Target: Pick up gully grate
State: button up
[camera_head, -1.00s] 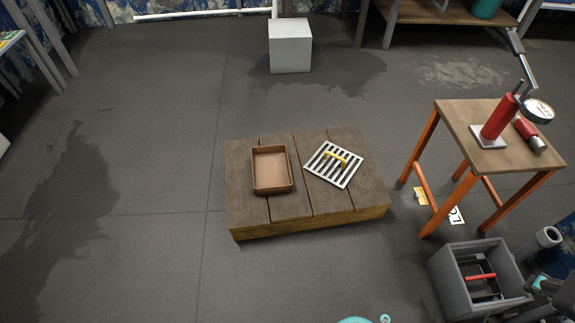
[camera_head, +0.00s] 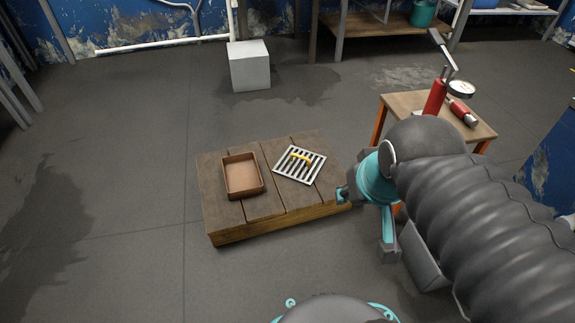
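The gully grate (camera_head: 300,166) is a white slatted metal square with a yellow handle across its middle. It lies flat on the right part of a low wooden platform (camera_head: 226,215). My gripper (camera_head: 365,224), with teal and grey parts, is at the end of my sleeved arm, right of the platform's front right corner. Its two fingers look spread apart, with nothing seen between them. It is to the right of and nearer than the grate, not touching it. The arm hides part of the area to the right.
A brown open tray (camera_head: 242,176) sits on the platform left of the grate. A pale block (camera_head: 249,66) stands on the floor behind. A table (camera_head: 402,102) with a red pump (camera_head: 435,97) stands at right, partly behind my arm. The floor left of the platform is clear.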

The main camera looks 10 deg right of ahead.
aim_at(290, 158)
jog(key=z, duration=0.4)
jog(key=i, duration=0.95)
jog(key=u, duration=0.2)
